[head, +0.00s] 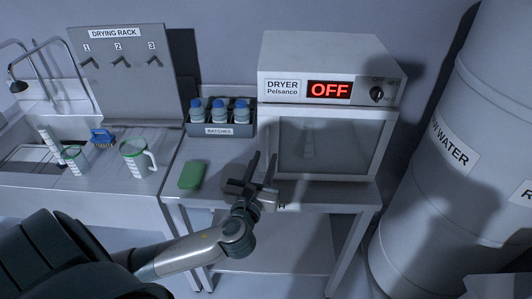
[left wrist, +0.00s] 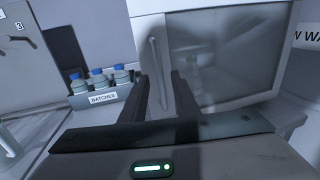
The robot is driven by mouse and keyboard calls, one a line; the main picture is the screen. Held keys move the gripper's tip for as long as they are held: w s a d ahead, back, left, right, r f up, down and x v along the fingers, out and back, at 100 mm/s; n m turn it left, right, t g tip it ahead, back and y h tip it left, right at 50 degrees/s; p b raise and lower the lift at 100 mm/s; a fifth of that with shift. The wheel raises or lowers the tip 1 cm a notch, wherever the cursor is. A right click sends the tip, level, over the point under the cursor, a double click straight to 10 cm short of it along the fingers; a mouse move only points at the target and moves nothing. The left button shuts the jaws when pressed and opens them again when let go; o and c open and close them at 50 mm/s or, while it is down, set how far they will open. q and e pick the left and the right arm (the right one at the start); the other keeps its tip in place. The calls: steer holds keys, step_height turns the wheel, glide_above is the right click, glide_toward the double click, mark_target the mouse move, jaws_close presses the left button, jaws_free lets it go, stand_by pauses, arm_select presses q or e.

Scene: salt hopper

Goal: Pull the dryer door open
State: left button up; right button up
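The dryer (head: 300,84) stands on a table at the centre right of the head view, with a red OFF display. Its door (head: 325,146) is shut, with a grey window and a pale frame. In the left wrist view, the door (left wrist: 225,60) shows a vertical bar handle (left wrist: 155,62) near its left edge. My left gripper (head: 262,168) is in front of the door's left side, fingers pointing at it. My right gripper is not in view.
A batches rack (head: 219,130) with blue-capped bottles stands left of the dryer. A green block (head: 192,175) lies on the table. A drying rack (head: 124,75), a jug (head: 138,158) and a sink are further left. A large water barrel (head: 450,150) stands on the right.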

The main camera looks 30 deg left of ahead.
arm_select(q)
steer(key=shift+x, duration=1.05)
steer(key=shift+c, duration=0.7)
jaws_close()
steer(key=shift+d, duration=0.1)
